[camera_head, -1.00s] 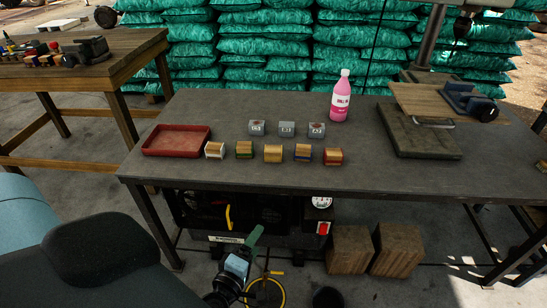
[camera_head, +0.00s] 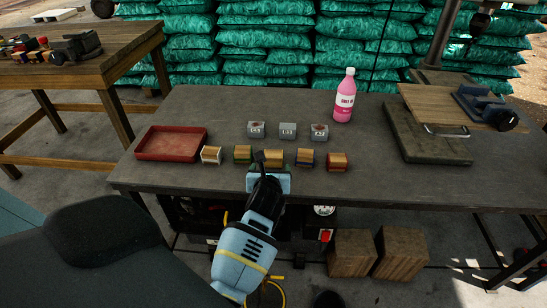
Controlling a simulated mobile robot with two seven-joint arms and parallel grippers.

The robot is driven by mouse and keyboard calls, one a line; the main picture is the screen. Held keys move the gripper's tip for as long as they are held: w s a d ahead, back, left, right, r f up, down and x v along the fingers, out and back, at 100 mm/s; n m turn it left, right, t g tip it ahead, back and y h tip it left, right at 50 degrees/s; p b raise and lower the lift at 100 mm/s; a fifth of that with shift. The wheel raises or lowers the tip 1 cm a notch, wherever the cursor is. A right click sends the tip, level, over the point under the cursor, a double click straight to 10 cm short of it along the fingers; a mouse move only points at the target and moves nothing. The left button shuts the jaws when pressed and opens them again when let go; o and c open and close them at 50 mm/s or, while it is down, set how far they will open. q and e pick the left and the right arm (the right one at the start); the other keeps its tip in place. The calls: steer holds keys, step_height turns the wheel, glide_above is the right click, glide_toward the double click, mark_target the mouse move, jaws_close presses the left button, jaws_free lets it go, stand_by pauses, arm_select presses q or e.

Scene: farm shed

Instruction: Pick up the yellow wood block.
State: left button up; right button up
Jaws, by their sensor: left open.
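The yellow wood block (camera_head: 273,157) is the middle one in a front row of small wood blocks on the dark table. My left gripper (camera_head: 267,169) is open and empty, right in front of this block, over the table's front edge. A dark finger rises in front of the block's left side and hides part of it. I cannot tell whether the finger touches the block. My right gripper is not in view.
White-marked (camera_head: 211,155) and green-marked (camera_head: 243,154) blocks stand left, blue-marked (camera_head: 305,157) and red (camera_head: 336,161) blocks right. Grey blocks (camera_head: 288,131) stand behind. A red tray (camera_head: 172,156) is at left, a pink bottle (camera_head: 344,100) behind right. Table (camera_head: 410,180) front right is clear.

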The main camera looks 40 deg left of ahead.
mark_target(273, 159)
arm_select(q)
steer(key=shift+x, duration=0.95)
steer(key=shift+w+a+f, duration=0.1)
steer(key=shift+w+a, duration=0.15)
steer(key=shift+w, duration=0.05)
steer(key=b+x, duration=0.1)
steer(key=x, duration=0.3)
steer(key=shift+w+d, duration=0.1)
steer(key=shift+d, duration=0.1)
steer(key=shift+w+a+f+b, duration=0.2)
steer(key=shift+w+a+b, duration=0.1)
steer(key=shift+w, duration=0.15)
steer(key=c, duration=1.1)
steer(key=shift+r, duration=0.15)
